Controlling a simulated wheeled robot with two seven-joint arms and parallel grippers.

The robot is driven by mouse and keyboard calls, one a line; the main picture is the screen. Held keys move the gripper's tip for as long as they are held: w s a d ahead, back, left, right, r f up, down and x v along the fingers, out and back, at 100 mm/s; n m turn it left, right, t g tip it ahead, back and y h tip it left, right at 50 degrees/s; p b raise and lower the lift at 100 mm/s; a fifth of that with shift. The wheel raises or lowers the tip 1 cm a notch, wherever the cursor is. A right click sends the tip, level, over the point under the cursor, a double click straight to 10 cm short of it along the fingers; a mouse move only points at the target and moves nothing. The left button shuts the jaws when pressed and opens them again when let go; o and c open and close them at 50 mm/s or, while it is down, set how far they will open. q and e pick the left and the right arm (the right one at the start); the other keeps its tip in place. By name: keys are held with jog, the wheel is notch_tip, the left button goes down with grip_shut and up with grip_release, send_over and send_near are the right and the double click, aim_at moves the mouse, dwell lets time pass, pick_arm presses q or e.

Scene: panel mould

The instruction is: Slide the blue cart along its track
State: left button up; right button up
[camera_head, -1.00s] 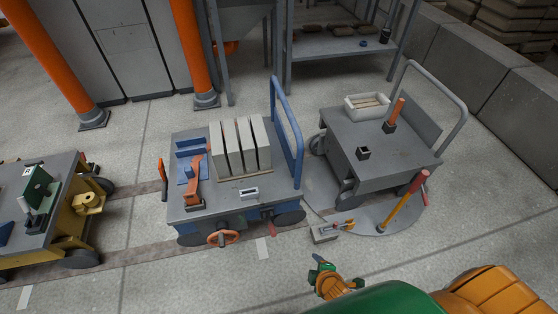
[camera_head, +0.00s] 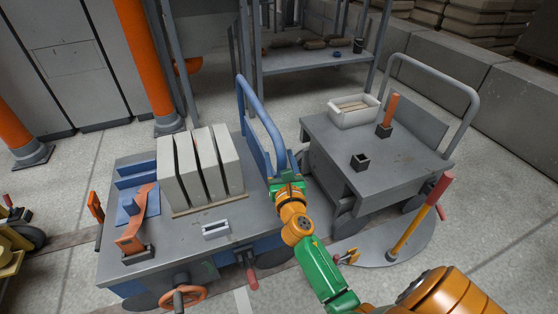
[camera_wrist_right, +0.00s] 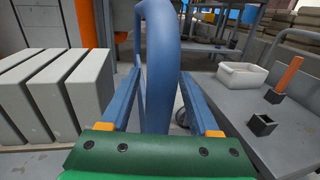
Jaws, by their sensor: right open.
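The blue cart (camera_head: 180,238) stands at centre left in the head view, with a grey deck and a blue push handle (camera_head: 259,112) at its right end. Pale upright slabs (camera_head: 200,168) stand on the deck. The track (camera_head: 72,239) is a dark floor strip, partly hidden under the cart. My right gripper (camera_head: 284,168) is at the handle's near upright. In the right wrist view the handle (camera_wrist_right: 160,50) rises between the two open fingers (camera_wrist_right: 160,82), with no clear grip on it. My left gripper is out of view.
Part of a yellow cart (camera_head: 10,258) shows at far left. An orange post (camera_head: 148,60) stands behind.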

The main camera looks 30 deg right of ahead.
grip_shut()
dwell(1.4)
